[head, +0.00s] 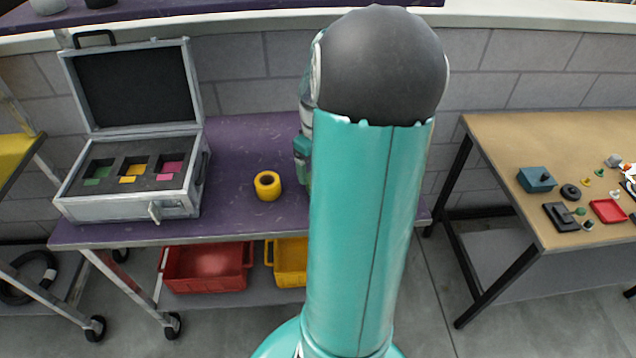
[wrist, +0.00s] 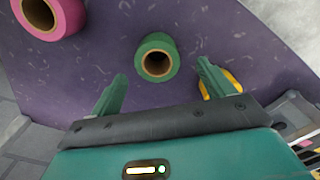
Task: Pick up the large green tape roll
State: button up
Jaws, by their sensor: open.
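The green tape roll (wrist: 157,57) stands on the purple tabletop in the wrist view, its round hole facing the camera. My gripper (wrist: 160,84) is open and empty, with one finger to the left and one to the right, both pointing toward the table. The green roll shows between and just beyond the fingertips, apart from both. In the head view my teal arm hides the green roll and the gripper.
A pink tape roll (wrist: 48,15) is at the wrist view's upper left. A yellow tape roll (head: 267,186) sits on the purple table (head: 245,135), partly behind the right finger in the wrist view. An open case (head: 135,205) stands at the table's left. A wooden table (head: 500,135) is at right.

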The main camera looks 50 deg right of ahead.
jog(key=shift+s+d+f, duration=0.1)
jog(key=shift+s+f, duration=0.05)
jog(key=shift+f, duration=1.2)
jog(key=shift+s+d+f, duration=0.1)
jog(key=shift+s+f, duration=0.05)
jog(key=shift+f, duration=1.2)
jog(key=c, duration=1.1)
jog(key=shift+r, duration=0.1)
jog(key=shift+r, duration=0.55)
notch_tip(320, 180, up, 2)
jog(key=shift+a+r, duration=0.1)
jog(key=shift+r, duration=0.05)
jog(key=w+a+r, duration=0.1)
jog(key=a+r, duration=0.2)
jog(key=a, duration=0.1)
jog(key=w+a+r, duration=0.1)
jog(key=a+r, duration=0.2)
jog(key=a, duration=0.2)
jog(key=w+a+r, duration=0.1)
jog(key=a+r, duration=0.2)
jog(key=a, duration=0.1)
jog(key=shift+a+r, duration=0.25)
